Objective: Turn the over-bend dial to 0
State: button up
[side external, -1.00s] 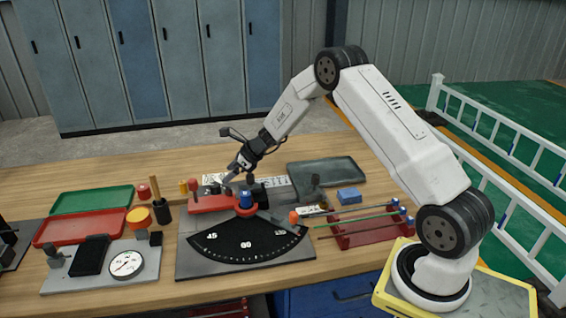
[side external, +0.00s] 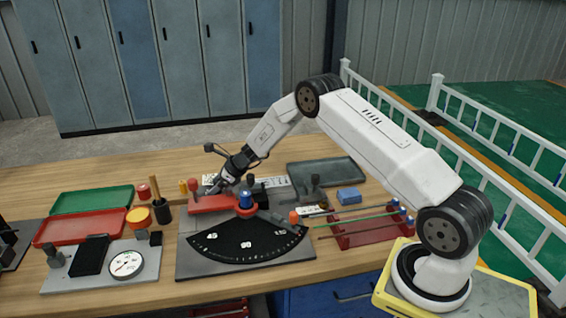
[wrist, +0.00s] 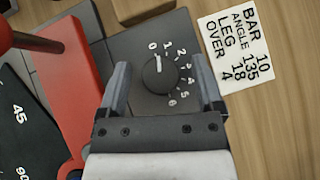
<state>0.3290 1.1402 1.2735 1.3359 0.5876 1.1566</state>
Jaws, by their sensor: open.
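The over-bend dial (wrist: 160,75) is a round dark knob on a dark plate, with white numbers from 0 to 6 around its upper and right side. A pale mark on the knob's upper edge points up toward the 0; the exact alignment is hard to tell. My gripper (wrist: 160,68) is open, with one finger on each side of the knob and visible gaps between. In the side view my gripper (side external: 224,186) is low at the back of the bender plate (side external: 245,270), and the dial cannot be made out there.
A red bar (wrist: 45,75) lies left of the dial in the wrist view. A white card (wrist: 235,50) reads BAR 10, ANGLE 135, LEG 18, OVER 4. In the side view, a blue-topped post (side external: 246,200) stands right of my gripper, and a red-knobbed handle (side external: 194,185) stands left.

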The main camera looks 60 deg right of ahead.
jog(key=shift+w+a+f, duration=0.1)
jog(key=shift+w+f, duration=0.05)
jog(key=shift+f, duration=0.05)
grip_shut()
jog(key=shift+n+g+y, duration=0.8)
jog(key=shift+n+y, duration=0.1)
jog(key=shift+n, duration=0.6)
grip_release()
jog(key=shift+r, duration=0.15)
